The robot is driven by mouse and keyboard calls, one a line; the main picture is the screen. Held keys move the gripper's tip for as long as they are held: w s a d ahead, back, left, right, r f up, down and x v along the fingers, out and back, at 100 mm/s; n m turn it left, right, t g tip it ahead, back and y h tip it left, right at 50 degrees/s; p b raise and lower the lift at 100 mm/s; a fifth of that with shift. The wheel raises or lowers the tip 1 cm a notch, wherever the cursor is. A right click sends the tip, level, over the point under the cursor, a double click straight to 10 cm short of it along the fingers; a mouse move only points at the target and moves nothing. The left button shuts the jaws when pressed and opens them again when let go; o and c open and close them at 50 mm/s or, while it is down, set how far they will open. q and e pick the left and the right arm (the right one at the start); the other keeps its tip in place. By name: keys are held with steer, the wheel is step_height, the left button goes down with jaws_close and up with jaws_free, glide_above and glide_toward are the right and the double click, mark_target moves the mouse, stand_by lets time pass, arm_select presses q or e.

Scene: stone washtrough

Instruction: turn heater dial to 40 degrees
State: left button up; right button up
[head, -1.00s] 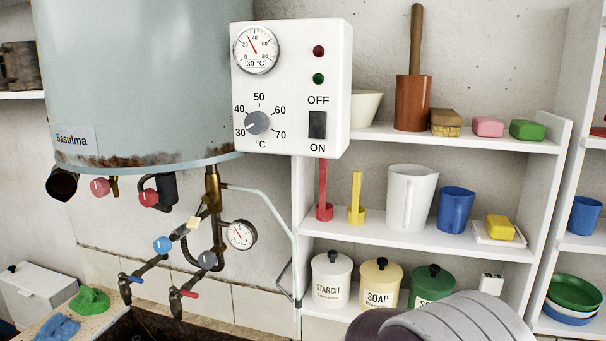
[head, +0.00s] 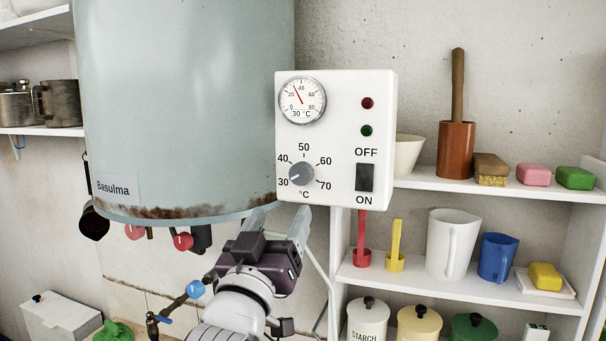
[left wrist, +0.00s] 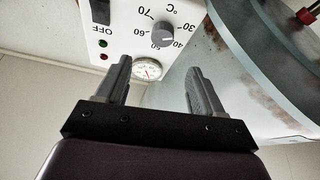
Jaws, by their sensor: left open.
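The heater dial (head: 302,174) is a round grey knob on the white control box (head: 336,90), with marks from 30 to 70 °C around it. Its pointer faces left, toward the 30 mark. The round gauge (head: 302,100) above it reads about 30 °C. My left gripper (head: 278,218) is open and empty, just below the box's lower edge in the head view. In the left wrist view the box is upside down; the dial (left wrist: 163,35) appears beyond the open fingers (left wrist: 158,70), apart from them. My right gripper is not in view.
The pale blue boiler tank (head: 180,110) with a rusty lower rim is left of the box. A black ON/OFF switch (head: 366,178) and dark red and green lamps are right of the dial. Shelves (head: 470,190) with cups and soaps stand at right. Pipes and taps hang below the tank.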

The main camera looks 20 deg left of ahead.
mark_target(299, 175)
arm_select(q)
steer(key=p+x, duration=0.1)
steer(key=x, duration=0.2)
steer(key=p+x, duration=0.2)
steer(key=x, duration=0.1)
steer(key=p+x, duration=0.2)
steer(key=x, duration=0.1)
steer(key=shift+w+a+r, duration=0.15)
steer(key=shift+w+a, duration=0.05)
steer(key=shift+a, duration=0.1)
steer(key=shift+w+p, duration=0.3)
steer(key=shift+w, duration=0.35)
steer(key=shift+s, duration=0.1)
steer(key=shift+c, duration=0.7)
steer(key=c, duration=0.9)
